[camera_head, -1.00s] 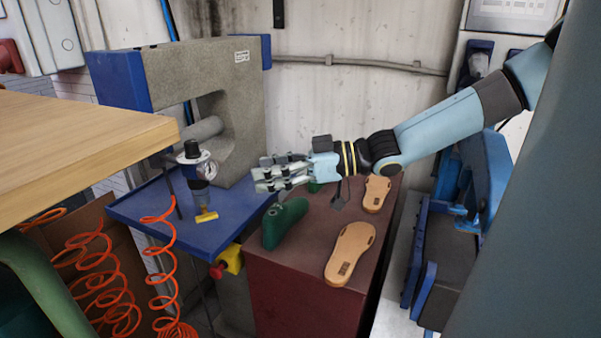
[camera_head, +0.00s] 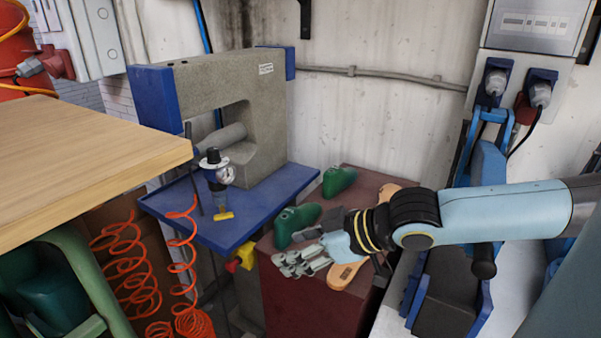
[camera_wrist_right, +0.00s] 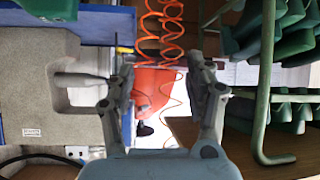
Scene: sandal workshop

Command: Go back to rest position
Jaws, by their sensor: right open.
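My right gripper (camera_head: 303,262) is in front of the dark red cabinet (camera_head: 310,300) in the head view, near its front top edge. It is open, and nothing shows between its fingers in the right wrist view (camera_wrist_right: 160,85). Two green shoe lasts stand on the cabinet top, a near one (camera_head: 296,222) just behind the gripper and a far one (camera_head: 339,180). A tan sole (camera_head: 350,270) lies partly hidden behind my gripper and wrist; another (camera_head: 384,196) lies farther back. My left gripper is not in view.
A grey press (camera_head: 265,120) stands on a blue tray (camera_head: 235,228) left of the cabinet. Orange coiled hoses (camera_head: 130,265) hang below. A wooden tabletop (camera_head: 80,150) is at the left. A blue machine (camera_head: 485,165) stands at the right, close to my arm.

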